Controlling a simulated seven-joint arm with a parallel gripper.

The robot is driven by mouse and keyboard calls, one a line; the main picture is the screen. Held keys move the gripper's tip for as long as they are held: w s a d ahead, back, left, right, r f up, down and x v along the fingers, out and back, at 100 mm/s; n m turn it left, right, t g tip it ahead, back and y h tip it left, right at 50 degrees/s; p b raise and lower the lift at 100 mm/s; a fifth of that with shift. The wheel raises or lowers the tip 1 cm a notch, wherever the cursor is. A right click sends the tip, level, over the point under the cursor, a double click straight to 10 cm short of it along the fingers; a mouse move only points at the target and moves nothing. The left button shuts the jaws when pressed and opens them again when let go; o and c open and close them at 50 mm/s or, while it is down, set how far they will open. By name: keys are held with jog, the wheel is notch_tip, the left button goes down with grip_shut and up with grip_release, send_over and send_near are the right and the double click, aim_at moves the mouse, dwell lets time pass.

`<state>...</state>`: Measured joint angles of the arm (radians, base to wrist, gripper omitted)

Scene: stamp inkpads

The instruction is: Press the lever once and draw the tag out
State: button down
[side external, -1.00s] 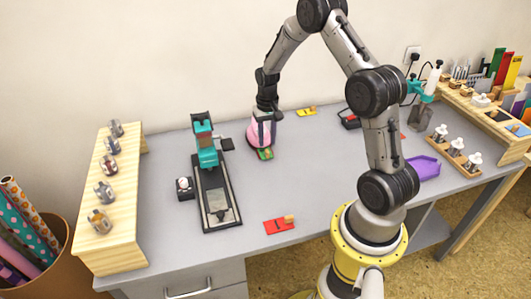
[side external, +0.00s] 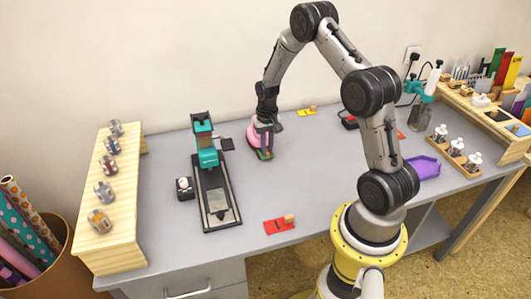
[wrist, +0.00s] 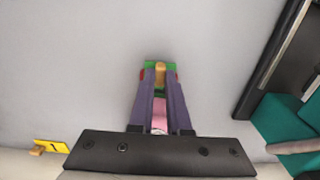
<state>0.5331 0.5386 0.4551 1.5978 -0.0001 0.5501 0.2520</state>
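My gripper (side external: 264,152) points down at the table, its two purple-grey fingers on either side of a tan grip (wrist: 160,73) in the wrist view. The grip sits on a small green tag (wrist: 150,65) with red at its sides. The fingers look close to the grip, but I cannot tell whether they are shut on it. A pink shape (side external: 252,138) is beside the fingers and partly hidden. The teal press (side external: 206,150), which may carry the lever, stands on a long black base (side external: 210,182) left of my gripper; it shows at right in the wrist view (wrist: 285,122).
A red tag (side external: 272,227) with a wooden grip lies at the front, a yellow one (side external: 305,112) at the back. A wooden rack (side external: 92,240) with several stamps stands left. A purple tray (side external: 424,167) is right of my arm. The grey table (side external: 315,165) is clear at centre.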

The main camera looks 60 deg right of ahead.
jog(key=shift+r, duration=0.1)
dwell(0.3)
jog(key=shift+s+a, duration=1.75)
notch_tip(320, 180, up, 6)
dwell(0.5)
dwell(0.3)
